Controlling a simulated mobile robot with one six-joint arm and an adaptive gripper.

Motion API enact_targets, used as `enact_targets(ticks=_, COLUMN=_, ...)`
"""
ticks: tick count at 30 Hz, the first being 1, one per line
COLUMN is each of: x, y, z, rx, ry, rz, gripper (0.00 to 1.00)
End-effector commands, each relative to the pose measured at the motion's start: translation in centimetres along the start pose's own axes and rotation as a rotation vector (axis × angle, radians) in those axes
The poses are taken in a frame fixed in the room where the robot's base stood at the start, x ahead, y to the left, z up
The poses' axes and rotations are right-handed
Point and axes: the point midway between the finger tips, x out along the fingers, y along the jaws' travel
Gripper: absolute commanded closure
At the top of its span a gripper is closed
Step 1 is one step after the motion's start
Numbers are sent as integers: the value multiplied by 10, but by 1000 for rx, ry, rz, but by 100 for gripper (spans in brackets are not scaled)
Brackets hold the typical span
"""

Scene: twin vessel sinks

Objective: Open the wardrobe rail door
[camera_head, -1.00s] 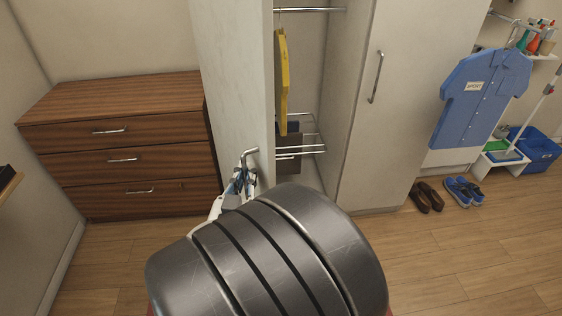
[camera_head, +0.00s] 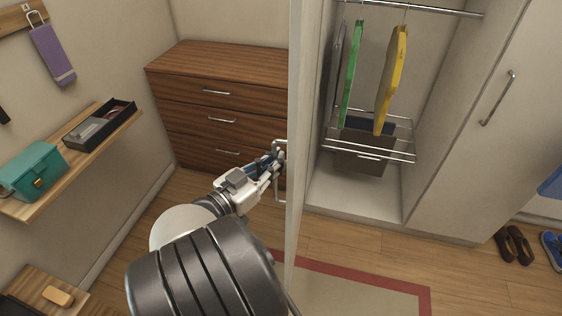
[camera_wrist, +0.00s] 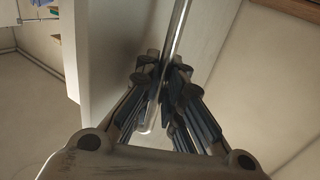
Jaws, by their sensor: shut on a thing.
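The wardrobe rail door (camera_head: 297,130) stands swung wide open, seen nearly edge-on in the head view. Its pale panel (camera_wrist: 130,45) also shows in the wrist view. My gripper (camera_head: 277,162) is on the left side of the door and is shut on the metal door handle (camera_head: 281,199). In the wrist view the handle bar (camera_wrist: 177,38) runs between the fingers of my gripper (camera_wrist: 163,82). The open wardrobe (camera_head: 350,200) shows a hanging rail (camera_head: 420,8) with a green garment (camera_head: 350,75) and a yellow garment (camera_head: 391,80), above a wire rack (camera_head: 370,148).
A wooden drawer chest (camera_head: 215,60) stands behind the door. A wall shelf (camera_head: 105,135) with a teal box (camera_head: 32,170) and a dark tray (camera_head: 100,125) is at the left. A closed wardrobe door (camera_head: 500,130) is at the right. A red-bordered rug (camera_head: 365,283) lies in front.

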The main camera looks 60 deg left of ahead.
Motion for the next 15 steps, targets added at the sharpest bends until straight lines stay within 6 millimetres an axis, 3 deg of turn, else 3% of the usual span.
enact_targets(ticks=8, x=-1, y=0, z=2, rx=-4, ry=-3, rz=0, gripper=100)
enact_targets(ticks=9, x=-1, y=0, z=2, rx=-4, ry=-3, rz=0, gripper=90)
enact_targets(ticks=12, x=-1, y=0, z=2, rx=-3, ry=-2, rz=0, gripper=83)
enact_targets(ticks=15, x=-1, y=0, z=1, rx=-2, ry=-2, rz=0, gripper=83)
